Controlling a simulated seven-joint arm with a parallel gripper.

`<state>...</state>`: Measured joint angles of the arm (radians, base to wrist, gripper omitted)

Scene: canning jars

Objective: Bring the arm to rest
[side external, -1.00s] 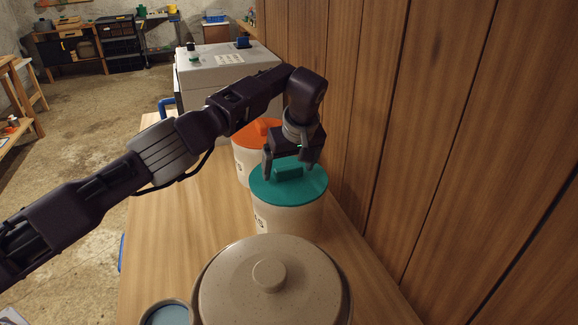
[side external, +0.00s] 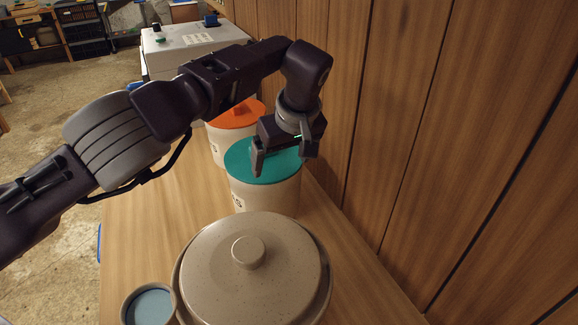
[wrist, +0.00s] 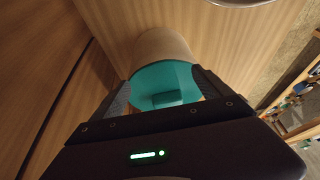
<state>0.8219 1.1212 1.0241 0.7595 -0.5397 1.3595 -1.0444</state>
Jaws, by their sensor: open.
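My gripper (side external: 285,164) is open and empty, its fingers pointing down in front of and over the teal lid (side external: 242,160) of a pale canister (side external: 265,195). In the wrist view, the teal lid (wrist: 160,78) and its raised handle (wrist: 167,99) show between the spread fingers of my gripper (wrist: 160,80). The lid sits on the canister, and a gap seems to lie between it and the fingers. In the side view its handle is mostly hidden behind my gripper.
A canister with an orange lid (side external: 236,116) stands behind the teal one. A speckled round lidded pot (side external: 215,275) and a small blue-filled bowl (side external: 150,306) stand in front. A wooden wall (side external: 400,130) rises close on the right. A white chest (side external: 190,45) is at the back.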

